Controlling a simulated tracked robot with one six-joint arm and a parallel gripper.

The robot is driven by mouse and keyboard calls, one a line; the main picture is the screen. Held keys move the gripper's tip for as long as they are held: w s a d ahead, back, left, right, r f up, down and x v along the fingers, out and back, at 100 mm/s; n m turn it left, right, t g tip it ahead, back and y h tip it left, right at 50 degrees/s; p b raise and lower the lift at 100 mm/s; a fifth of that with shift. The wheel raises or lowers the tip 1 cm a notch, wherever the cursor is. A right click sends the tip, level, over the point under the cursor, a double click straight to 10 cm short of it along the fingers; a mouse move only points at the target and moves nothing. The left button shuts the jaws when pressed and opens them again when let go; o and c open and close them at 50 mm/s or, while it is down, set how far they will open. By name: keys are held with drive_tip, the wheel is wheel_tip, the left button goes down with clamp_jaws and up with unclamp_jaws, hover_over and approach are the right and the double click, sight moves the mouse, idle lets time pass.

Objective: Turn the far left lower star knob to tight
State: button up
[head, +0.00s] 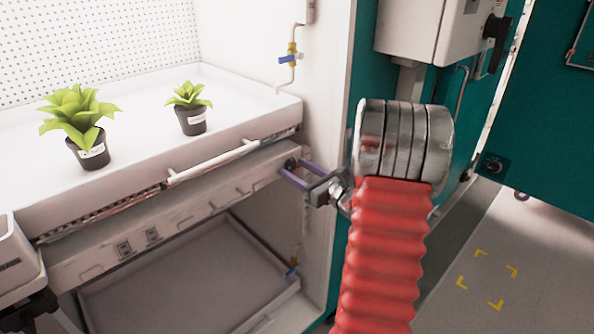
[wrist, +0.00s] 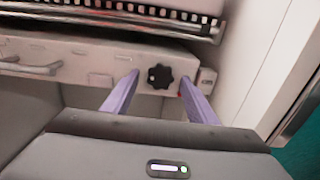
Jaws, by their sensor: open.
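A black star knob (wrist: 162,77) sits on the pale front rail under the upper tray, near the rail's right end. It has a small light mark on its left side. In the head view the knob (head: 290,163) is small and partly hidden by my gripper. My gripper (head: 293,170) has two purple fingers pointing at the rail. In the wrist view the fingers are apart, one left and one right of the knob, with a gap on each side. No contact with the knob shows.
The upper tray (head: 235,137) carries two potted plants. A lower tray (head: 200,275) lies beneath the rail. The chamber's right wall (head: 325,100) is close beside the knob, with a blue-handled valve (head: 290,58) on it. A small pale fitting (wrist: 207,80) sits right of the knob.

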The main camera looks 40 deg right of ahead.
drive_tip(key=shift+c, duration=0.7)
drive_tip(key=c, duration=0.9)
